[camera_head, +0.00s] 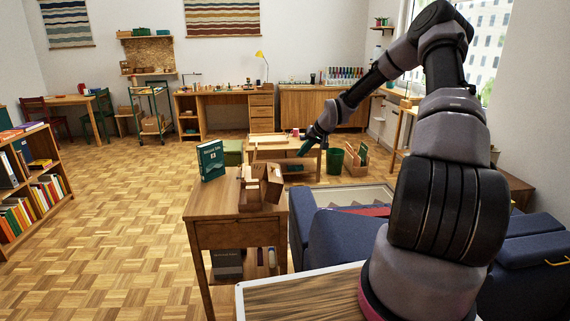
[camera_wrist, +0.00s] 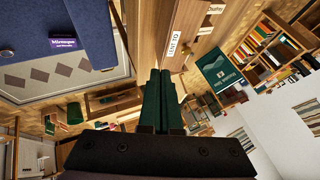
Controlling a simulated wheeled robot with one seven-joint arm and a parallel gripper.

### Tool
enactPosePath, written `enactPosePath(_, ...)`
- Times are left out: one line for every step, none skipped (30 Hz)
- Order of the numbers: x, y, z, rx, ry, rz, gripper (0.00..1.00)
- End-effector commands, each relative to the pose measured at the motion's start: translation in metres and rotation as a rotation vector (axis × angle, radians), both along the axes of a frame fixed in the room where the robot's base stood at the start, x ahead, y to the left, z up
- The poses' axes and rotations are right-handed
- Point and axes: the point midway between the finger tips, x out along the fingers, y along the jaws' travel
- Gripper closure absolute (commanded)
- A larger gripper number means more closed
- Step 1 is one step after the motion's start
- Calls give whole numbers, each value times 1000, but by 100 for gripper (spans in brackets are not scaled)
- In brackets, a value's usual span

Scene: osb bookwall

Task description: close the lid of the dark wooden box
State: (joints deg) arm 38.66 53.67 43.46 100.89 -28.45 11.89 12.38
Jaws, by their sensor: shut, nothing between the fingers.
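A brown wooden box (camera_head: 251,198) stands on the near side table, with a raised panel at its right that looks like its open lid (camera_head: 273,184). In the wrist view a brown wooden surface (camera_wrist: 178,52) with a white "LENT TO" label shows at the top, likely part of this box; the rest is out of frame. My gripper (camera_head: 303,153) is shut and empty, in the air to the right of and beyond the box, apart from it. Its dark green fingers lie together in the wrist view (camera_wrist: 160,76).
A green book (camera_head: 210,160) stands upright on the side table (camera_head: 215,207), left of the box. A blue sofa (camera_head: 345,240) is close on the right. A low wooden table (camera_head: 270,156), green bin (camera_head: 335,161) and bookshelf (camera_head: 40,205) stand farther off. Parquet floor at left is clear.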

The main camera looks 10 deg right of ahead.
Motion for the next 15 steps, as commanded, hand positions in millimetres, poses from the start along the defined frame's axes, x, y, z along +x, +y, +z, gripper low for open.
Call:
enactPosePath(2, 2, -4, 3, 1, 1, 100)
enactPosePath(3, 3, -6, 3, 1, 1, 100)
enactPosePath(5, 5, -9, 3, 1, 1, 100)
enactPosePath(7, 7, -12, 3, 1, 2, 100)
enactPosePath(9, 9, -16, 3, 1, 2, 100)
enactPosePath(12, 11, -23, 2, 2, 2, 100)
enactPosePath(15, 14, -27, 3, 2, 3, 100)
enactPosePath(19, 16, -32, 3, 2, 3, 100)
enactPosePath(23, 19, -39, 2, 2, 3, 100)
enactPosePath(26, 22, -45, 1, 2, 3, 100)
enactPosePath(29, 24, -50, 2, 3, 3, 100)
enactPosePath(33, 27, -57, 2, 4, 2, 100)
enactPosePath(36, 30, -62, 2, 3, 3, 100)
enactPosePath(39, 32, -68, 2, 3, 3, 100)
enactPosePath(44, 34, -74, 2, 2, 2, 100)
